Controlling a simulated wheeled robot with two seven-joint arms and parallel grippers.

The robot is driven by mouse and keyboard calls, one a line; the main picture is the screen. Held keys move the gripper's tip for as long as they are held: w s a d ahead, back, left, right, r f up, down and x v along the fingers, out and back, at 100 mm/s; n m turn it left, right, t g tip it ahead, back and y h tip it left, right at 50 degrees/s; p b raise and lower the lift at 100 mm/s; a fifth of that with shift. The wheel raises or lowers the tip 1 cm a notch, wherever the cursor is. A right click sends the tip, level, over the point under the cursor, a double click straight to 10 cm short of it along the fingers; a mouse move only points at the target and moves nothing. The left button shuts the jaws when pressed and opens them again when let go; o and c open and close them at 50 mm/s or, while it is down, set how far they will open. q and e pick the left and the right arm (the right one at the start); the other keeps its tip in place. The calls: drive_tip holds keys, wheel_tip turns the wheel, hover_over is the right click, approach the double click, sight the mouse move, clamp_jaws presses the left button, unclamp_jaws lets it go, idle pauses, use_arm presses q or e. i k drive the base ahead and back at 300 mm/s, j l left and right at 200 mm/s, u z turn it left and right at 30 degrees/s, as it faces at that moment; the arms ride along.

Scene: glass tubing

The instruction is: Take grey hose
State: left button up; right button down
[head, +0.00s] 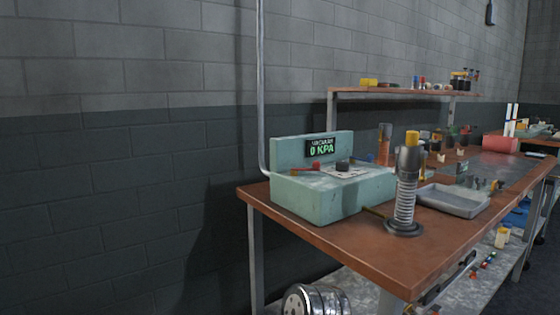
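No thing is plainly marked as the grey hose. A thin grey tube (261,95) runs down the wall and bends in behind a pale green unit (325,192) on the bench; I cannot tell whether it is a hose or a rigid pipe. The unit has a dark display with green text reading 0 KPA. Right of it, a grey stand (408,165) with a ribbed or coiled lower part, a round dark base and a yellow top stands upright near the bench's front edge. Neither of my grippers is in view.
The brown bench (320,239) has a grey tray (453,201) and several small items further back. A raised shelf (400,92) holds small bottles. A red box (500,144) is at the far right. A metal drum (318,300) is low in front. The bench's front left corner is bare.

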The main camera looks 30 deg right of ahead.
sight(411, 159)
drive_tip(key=j+z, duration=0.1)
drive_tip(key=z, duration=1.75)
drive_tip(key=k+l, duration=0.05)
drive_tip(key=l, duration=0.05)
